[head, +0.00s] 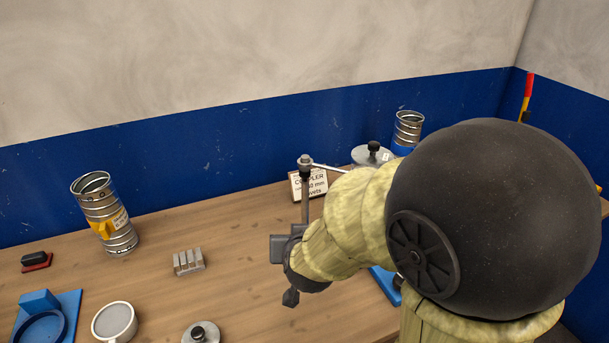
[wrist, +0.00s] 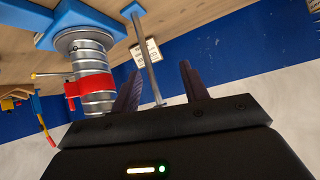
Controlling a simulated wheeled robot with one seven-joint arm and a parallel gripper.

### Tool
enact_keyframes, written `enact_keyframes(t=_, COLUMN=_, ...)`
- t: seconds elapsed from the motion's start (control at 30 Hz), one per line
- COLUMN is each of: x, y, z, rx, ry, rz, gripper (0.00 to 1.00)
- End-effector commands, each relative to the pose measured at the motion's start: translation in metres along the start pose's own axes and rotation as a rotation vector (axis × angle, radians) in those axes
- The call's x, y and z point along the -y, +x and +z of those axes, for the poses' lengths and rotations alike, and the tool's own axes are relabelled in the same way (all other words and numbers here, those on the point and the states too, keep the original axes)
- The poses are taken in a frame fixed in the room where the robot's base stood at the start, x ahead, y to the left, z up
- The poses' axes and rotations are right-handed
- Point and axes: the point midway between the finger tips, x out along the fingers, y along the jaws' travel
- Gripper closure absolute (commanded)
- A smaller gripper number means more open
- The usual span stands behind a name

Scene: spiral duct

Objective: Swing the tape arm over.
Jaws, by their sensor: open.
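A thin grey post with a dark knob on top (head: 305,168) stands near the middle of the table, and a light, thin arm (head: 328,167) reaches right from its top; I take this for the tape arm. My gripper (head: 287,262) is beside the post's lower part, its fingers partly hidden by my wrist. In the wrist view my gripper (wrist: 162,45) is open, and a grey bar (wrist: 148,60) runs between its two fingers, with no grip on it. In that view a ribbed metal duct (wrist: 92,75) with a red clamp (wrist: 90,88) stands left of the fingers on a blue base (wrist: 70,22).
A duct with a yellow patch (head: 105,215), a small metal block (head: 188,262), a grey round cup (head: 114,321), a knobbed lid (head: 201,333) and a blue fixture (head: 70,303) stand left. A sign (head: 309,184) is behind the post. My arm hides the right side.

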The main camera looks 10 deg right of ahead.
Motion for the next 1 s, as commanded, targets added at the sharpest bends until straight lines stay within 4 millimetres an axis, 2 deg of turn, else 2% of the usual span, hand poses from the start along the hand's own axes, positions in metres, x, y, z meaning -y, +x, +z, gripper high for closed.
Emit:
enact_keyframes(t=0.27, x=0.025, y=-0.007, z=-0.022, rx=-0.275, ry=0.006, rz=0.081, gripper=0.55)
enact_keyframes(t=0.6, x=0.031, y=-0.05, z=-0.041, rx=-0.594, ry=0.005, rz=0.264, gripper=0.55)
enact_keyframes(t=0.77, x=0.027, y=-0.066, z=-0.044, rx=-0.668, ry=0.004, rz=0.325, gripper=0.55)
enact_keyframes(t=1.0, x=0.026, y=-0.067, z=-0.046, rx=-0.676, ry=0.005, rz=0.334, gripper=0.55)
